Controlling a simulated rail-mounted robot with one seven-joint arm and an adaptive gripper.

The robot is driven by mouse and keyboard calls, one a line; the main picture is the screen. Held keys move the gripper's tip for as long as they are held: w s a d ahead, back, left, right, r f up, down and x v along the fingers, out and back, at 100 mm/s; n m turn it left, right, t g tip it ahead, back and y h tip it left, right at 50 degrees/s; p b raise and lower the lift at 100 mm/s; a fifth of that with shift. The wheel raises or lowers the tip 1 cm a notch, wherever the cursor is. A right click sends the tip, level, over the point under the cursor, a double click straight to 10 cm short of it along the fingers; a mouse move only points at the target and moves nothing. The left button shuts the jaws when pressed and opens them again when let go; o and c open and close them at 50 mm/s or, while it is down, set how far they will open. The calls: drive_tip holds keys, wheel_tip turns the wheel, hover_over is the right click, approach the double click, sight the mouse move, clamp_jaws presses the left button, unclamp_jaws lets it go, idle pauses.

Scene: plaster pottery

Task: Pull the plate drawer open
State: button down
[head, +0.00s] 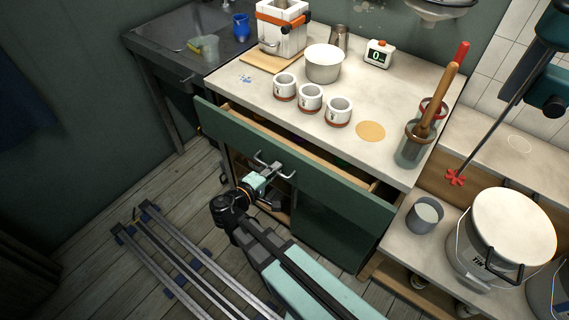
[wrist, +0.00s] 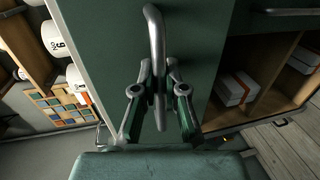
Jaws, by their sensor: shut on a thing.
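The plate drawer (head: 225,122) has a wide dark green front and stands partly open below the worktop (head: 397,85). A gap with pale wooden drawer sides shows behind its front. Its grey metal bar handle (head: 286,176) is at the middle of the front. My gripper (head: 270,168) is at this handle, shut on it. In the wrist view the handle (wrist: 154,35) passes between the two fingers of my gripper (wrist: 158,78), against the green drawer front (wrist: 110,45). The drawer's contents are mostly hidden in the head view.
Three white cups (head: 311,97), a white bowl (head: 324,63) and a jar with wooden tools (head: 413,148) stand on the worktop. A lidded bucket (head: 500,240) stands at the right. Open shelves with white boxes (wrist: 236,89) lie beside the drawer.

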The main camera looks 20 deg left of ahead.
drive_tip(key=f+b+v, duration=0.2)
drive_tip(key=v, duration=0.7)
drive_tip(key=shift+s, duration=0.55)
drive_tip(key=shift+a, duration=0.1)
drive_tip(key=c, duration=1.2)
unclamp_jaws()
drive_tip(key=v, duration=1.2)
